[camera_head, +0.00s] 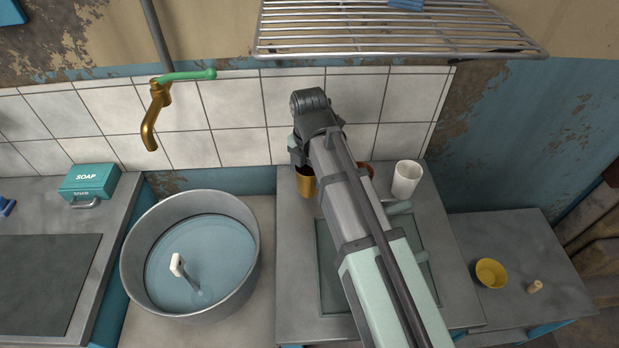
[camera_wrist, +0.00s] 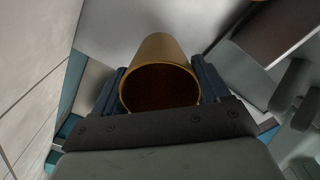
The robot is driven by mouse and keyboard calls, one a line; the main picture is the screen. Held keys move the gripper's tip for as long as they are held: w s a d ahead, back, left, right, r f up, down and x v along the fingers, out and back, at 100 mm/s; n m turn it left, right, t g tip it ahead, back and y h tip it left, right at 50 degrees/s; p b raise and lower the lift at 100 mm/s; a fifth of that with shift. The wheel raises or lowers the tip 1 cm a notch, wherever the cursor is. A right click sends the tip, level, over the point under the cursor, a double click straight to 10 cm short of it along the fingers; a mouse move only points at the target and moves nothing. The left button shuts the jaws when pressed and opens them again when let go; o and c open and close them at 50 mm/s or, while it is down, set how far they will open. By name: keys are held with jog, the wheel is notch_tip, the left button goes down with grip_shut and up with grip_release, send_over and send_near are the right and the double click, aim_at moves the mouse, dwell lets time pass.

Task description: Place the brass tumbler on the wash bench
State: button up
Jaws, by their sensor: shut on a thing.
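The brass tumbler (camera_head: 306,186) stands upright at the back left of the grey wash bench (camera_head: 297,285), partly hidden behind my arm. I cannot tell whether its base touches the bench. In the wrist view the brass tumbler (camera_wrist: 160,62) shows its open rim and dark inside, between the two dark fingers. My gripper (camera_wrist: 159,88) is shut on it, one finger on each side. In the head view my gripper (camera_head: 303,160) is mostly hidden by my own wrist.
A white cup (camera_head: 406,179) and a reddish-brown item (camera_head: 366,169) stand right of my arm. A metal basin of water (camera_head: 190,253) is to the left, below a brass tap (camera_head: 152,115). A wire rack (camera_head: 395,30) hangs above. A yellow bowl (camera_head: 491,273) sits on the lower right surface.

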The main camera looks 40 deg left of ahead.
jog(key=shift+f, duration=1.4)
jog(key=shift+f, duration=0.2)
jog(key=o, duration=1.1)
jog(key=shift+r, duration=0.2)
notch_tip(320, 180, up, 12)
